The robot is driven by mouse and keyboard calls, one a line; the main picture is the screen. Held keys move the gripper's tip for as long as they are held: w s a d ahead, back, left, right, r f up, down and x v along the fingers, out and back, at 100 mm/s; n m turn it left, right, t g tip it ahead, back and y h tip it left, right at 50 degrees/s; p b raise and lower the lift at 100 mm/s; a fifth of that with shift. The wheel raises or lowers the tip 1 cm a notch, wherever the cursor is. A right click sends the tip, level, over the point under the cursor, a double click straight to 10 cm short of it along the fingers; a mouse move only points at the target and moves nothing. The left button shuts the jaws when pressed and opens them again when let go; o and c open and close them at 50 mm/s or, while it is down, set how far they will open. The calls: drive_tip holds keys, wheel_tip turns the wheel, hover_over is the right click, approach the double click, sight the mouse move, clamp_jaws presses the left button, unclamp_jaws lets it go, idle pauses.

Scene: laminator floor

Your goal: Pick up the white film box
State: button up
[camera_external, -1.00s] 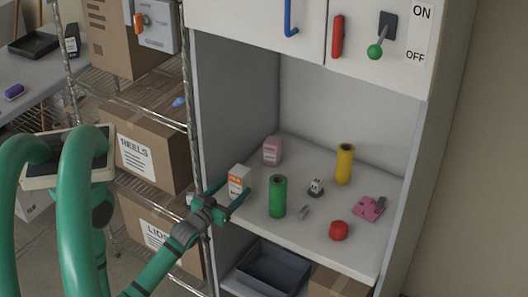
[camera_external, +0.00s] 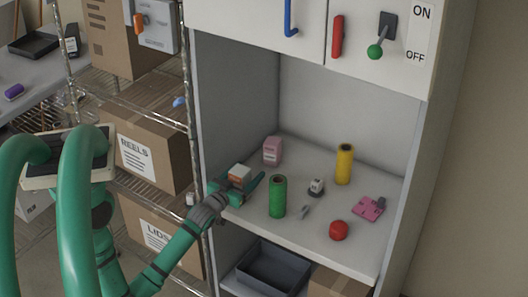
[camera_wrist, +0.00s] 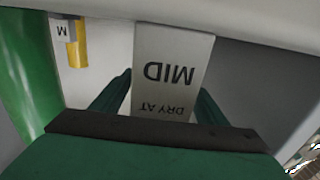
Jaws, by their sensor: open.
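The white film box (camera_external: 239,171), with an orange patch, stands on the cabinet shelf near its left front; its lower part is hidden behind my gripper. My gripper (camera_external: 238,183) is open, with one finger on each side of the box. In the wrist view the pale box (camera_wrist: 172,58) shows upside-down lettering reading "MID" and "DRY AT", and it sits between the two dark green fingers of my gripper (camera_wrist: 163,90). I cannot tell whether either finger touches it.
A green roll (camera_external: 278,197) stands close to the right of my gripper. A yellow roll (camera_external: 344,165), a small black-and-white item (camera_external: 316,187), a red knob (camera_external: 339,230) and a pink piece (camera_external: 369,208) are farther right. The cabinet's left wall (camera_external: 235,100) is close.

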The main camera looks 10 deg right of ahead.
drive_tip(key=c, duration=1.4)
drive_tip(key=shift+o, duration=0.2)
drive_tip(key=shift+r, duration=0.15)
